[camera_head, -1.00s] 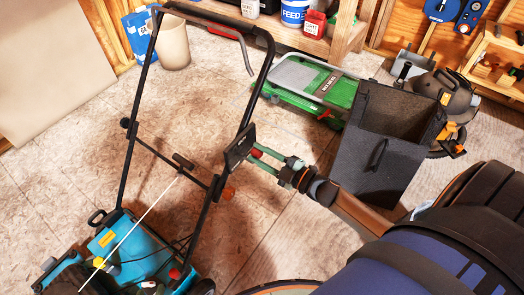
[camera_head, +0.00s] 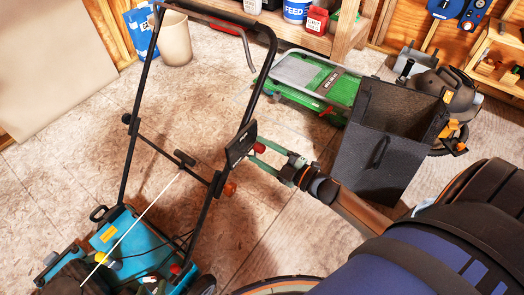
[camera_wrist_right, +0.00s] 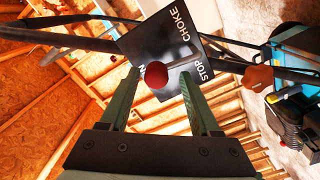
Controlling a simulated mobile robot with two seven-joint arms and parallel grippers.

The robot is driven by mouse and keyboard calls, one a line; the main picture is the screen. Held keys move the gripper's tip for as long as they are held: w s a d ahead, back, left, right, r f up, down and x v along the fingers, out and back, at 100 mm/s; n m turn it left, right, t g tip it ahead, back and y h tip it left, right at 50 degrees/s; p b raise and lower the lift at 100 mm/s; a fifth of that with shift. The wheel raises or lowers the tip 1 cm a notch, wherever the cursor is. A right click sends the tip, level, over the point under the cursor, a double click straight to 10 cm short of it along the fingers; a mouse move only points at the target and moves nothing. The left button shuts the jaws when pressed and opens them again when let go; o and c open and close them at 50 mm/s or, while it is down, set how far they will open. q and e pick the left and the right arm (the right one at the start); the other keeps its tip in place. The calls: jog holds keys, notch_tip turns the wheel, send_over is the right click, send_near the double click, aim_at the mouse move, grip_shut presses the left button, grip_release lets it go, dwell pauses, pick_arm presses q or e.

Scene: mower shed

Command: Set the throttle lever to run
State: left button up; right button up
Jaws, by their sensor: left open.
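The throttle lever ends in a red ball knob (camera_wrist_right: 158,74) in the right wrist view; it also shows in the head view (camera_head: 259,148). Its dark control plate (camera_wrist_right: 170,45), also on the mower handle in the head view (camera_head: 240,143), reads CHOKE and STOP. A third label behind the knob is mostly hidden; only its end shows. My right gripper (camera_wrist_right: 158,100) is open, its green fingers apart on either side of the knob; in the head view it is beside the plate (camera_head: 265,160). Contact with the knob cannot be told. My left gripper is not in view.
The blue mower body (camera_head: 130,245) is at lower left, its black handle rising upward. A black box (camera_head: 385,145) and green machine (camera_head: 315,82) stand to the right. A beige bin (camera_head: 176,40) is at the back. Bare floor lies left and below.

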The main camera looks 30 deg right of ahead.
jog(key=shift+a, duration=0.1)
pick_arm(q)
jog(key=shift+r+p, duration=0.35)
jog(key=shift+p, duration=0.05)
pick_arm(e)
jog(key=v, duration=1.2)
jog(key=shift+s, duration=0.25)
pick_arm(q)
jog(key=shift+f, duration=0.1)
